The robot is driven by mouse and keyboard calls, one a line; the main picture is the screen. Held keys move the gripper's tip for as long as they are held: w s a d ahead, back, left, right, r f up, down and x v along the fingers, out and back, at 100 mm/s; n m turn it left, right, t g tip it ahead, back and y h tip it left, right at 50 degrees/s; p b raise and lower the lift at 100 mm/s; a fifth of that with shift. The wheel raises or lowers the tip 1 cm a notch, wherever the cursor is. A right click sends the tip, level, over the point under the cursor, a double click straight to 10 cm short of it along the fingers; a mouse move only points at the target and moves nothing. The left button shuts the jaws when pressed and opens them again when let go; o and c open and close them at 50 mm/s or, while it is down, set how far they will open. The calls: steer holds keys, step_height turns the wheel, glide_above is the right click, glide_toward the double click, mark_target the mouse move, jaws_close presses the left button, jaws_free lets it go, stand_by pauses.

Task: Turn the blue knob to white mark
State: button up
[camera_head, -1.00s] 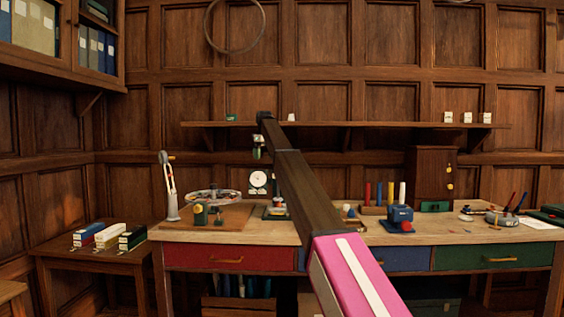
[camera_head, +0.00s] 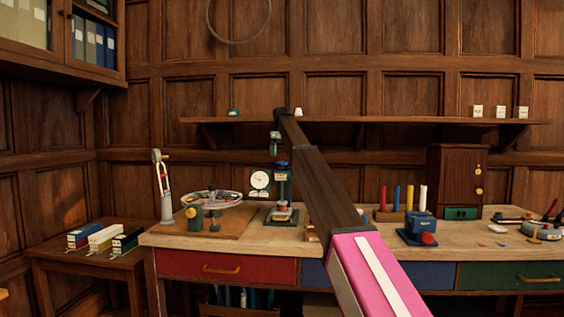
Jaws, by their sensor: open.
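A small blue part (camera_head: 282,164), which may be the blue knob, tops a green upright instrument (camera_head: 282,190) at the back of the workbench. It is too small to show how it is turned, and I cannot make out a white mark. My gripper (camera_head: 276,149) hangs from the far end of my dark and pink arm. In the picture it is just above and slightly left of the blue part, apart from it. It is small here; it looks open and holds nothing that I can see.
A white-faced dial (camera_head: 260,180) stands left of the green instrument. A round tray-like wheel (camera_head: 215,198) and a brown board (camera_head: 195,222) are on the left of the workbench (camera_head: 470,260). A blue device with a red knob (camera_head: 420,229) stands right. A wall shelf (camera_head: 400,121) runs behind.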

mark_target(282, 166)
step_height(282, 166, down, 4)
steer(key=shift+f, duration=0.25)
steer(key=c, duration=0.9)
steer(key=shift+c, duration=0.2)
steer(key=shift+n, duration=0.3)
